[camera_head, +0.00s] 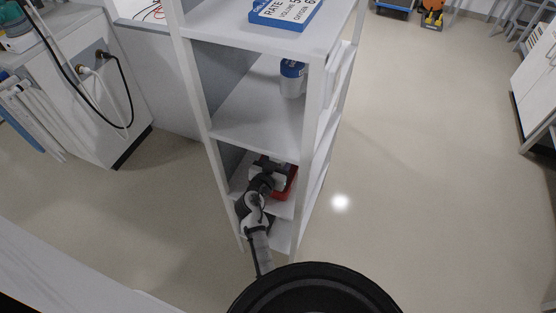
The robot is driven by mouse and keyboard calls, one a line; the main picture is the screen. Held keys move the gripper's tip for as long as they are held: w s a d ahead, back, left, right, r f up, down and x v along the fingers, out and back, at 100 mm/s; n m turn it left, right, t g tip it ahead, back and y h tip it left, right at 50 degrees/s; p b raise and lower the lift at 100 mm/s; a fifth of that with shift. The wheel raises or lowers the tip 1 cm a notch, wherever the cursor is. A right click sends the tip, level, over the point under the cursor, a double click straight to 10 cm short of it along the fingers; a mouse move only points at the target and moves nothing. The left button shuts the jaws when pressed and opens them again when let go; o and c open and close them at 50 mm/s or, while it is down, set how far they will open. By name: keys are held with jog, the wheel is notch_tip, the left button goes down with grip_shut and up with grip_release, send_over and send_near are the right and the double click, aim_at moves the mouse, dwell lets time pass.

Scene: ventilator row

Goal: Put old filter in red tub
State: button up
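A red tub (291,184) sits on a low shelf of the white shelving unit, mostly hidden by my gripper and the shelf post. My gripper (274,171) is at the low shelf, over the left part of the tub. Its fingers are small and dark in this view, so I cannot tell whether they are open or shut. Something pale shows beside the fingers at the tub, too small to identify. I cannot make out the old filter.
The white shelving unit (258,118) surrounds my gripper with posts and a shelf above. A white canister with a blue lid (292,78) stands on the middle shelf. A blue sign (285,12) lies on top. A white cabinet with hoses (75,90) stands left.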

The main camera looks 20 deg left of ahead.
jog(key=shift+f+b, duration=0.2)
jog(key=shift+b, duration=0.1)
jog(key=o, duration=1)
jog(key=shift+r, duration=0.1)
jog(key=shift+r+p, duration=0.15)
jog(key=shift+p, duration=0.15)
jog(key=b+v, duration=0.2)
jog(key=v, duration=0.5)
jog(key=shift+s+r, duration=0.1)
jog(key=shift+s, duration=0.15)
